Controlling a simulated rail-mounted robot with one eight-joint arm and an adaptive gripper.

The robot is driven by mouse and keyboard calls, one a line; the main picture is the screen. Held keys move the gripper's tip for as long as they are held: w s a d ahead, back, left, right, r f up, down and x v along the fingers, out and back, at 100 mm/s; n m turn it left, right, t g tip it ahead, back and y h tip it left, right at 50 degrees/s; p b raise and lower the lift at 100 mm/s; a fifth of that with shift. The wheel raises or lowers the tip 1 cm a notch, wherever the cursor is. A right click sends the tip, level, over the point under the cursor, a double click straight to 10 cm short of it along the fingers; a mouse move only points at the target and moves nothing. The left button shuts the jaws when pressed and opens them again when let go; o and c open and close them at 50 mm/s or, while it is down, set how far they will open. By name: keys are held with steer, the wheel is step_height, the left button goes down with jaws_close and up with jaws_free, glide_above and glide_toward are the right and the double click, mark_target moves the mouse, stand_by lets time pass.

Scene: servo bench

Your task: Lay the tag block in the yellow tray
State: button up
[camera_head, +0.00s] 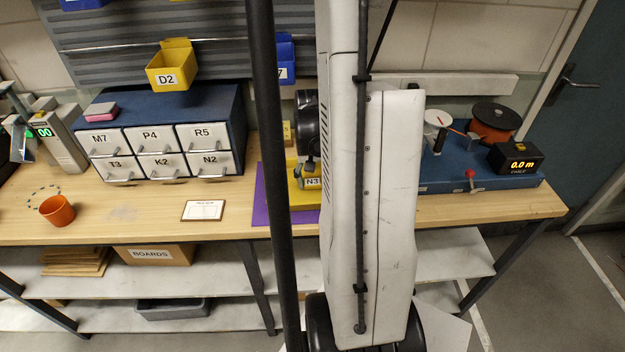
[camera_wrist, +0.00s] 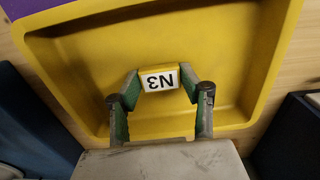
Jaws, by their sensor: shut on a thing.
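The tag block (camera_wrist: 159,79) is a small yellow block with a white label reading N3. My gripper (camera_wrist: 160,86) is shut on it, one green-padded finger against each side. The block is over the inside of the yellow tray (camera_wrist: 70,45) in the wrist view; whether it touches the floor of the tray I cannot tell. In the head view, the block's N3 label (camera_head: 313,182) shows just left of my arm. The tray (camera_head: 303,199) lies there on the bench, its right part hidden behind my arm.
A purple mat (camera_head: 262,205) lies left of the tray. A drawer cabinet (camera_head: 165,150) stands further left, with a white card (camera_head: 203,210) in front. An orange cup (camera_head: 57,210) stands at far left. A blue cable-measuring machine (camera_head: 455,165) is right of my arm.

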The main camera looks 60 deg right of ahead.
mark_target(312, 182)
steer(key=shift+f, duration=0.1)
steer(key=o, duration=0.4)
steer(key=shift+f, duration=0.1)
steer(key=o, duration=0.5)
step_height(312, 182, up, 12)
steer(key=shift+r, duration=0.25)
stand_by(0.4)
